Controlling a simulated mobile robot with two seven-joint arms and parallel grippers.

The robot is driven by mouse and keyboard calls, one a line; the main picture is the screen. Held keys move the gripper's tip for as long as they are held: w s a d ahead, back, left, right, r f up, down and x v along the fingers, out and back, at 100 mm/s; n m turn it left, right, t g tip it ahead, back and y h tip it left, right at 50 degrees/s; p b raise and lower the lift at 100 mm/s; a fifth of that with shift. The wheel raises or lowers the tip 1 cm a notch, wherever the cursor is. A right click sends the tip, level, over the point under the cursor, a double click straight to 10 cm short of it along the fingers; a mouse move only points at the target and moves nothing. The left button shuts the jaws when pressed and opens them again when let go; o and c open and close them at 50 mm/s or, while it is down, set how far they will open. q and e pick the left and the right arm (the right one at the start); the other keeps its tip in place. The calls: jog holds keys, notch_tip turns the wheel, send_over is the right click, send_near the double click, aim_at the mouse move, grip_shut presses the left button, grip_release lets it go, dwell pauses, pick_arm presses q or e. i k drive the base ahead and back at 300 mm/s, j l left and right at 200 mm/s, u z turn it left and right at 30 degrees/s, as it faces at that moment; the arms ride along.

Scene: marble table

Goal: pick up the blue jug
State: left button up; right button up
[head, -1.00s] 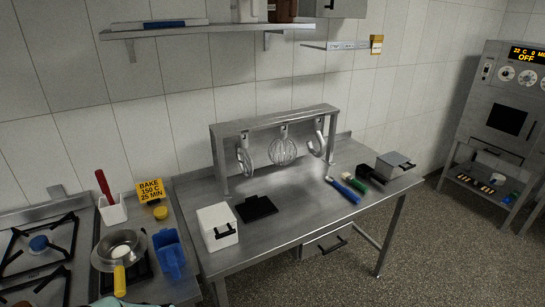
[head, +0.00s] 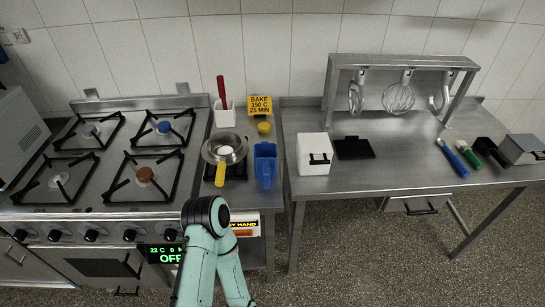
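The blue jug (head: 265,160) stands on the narrow metal counter between the stove and the steel table, in the head view. Its handle points toward the front of the counter. A metal pan (head: 224,148) with a yellow handle and a white thing in it sits just left of the jug. One of my mint-green arms shows at the bottom, in front of the counter, below and left of the jug. Neither of my grippers can be seen.
A white holder (head: 224,115) with a red-handled tool, a yellow sign (head: 260,105) and a small yellow item (head: 264,128) stand behind. A white box (head: 314,153) is on the table to the right. The stove (head: 103,190) is on the left.

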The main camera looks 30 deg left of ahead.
aim_at(265, 152)
jog(key=u, duration=1.35)
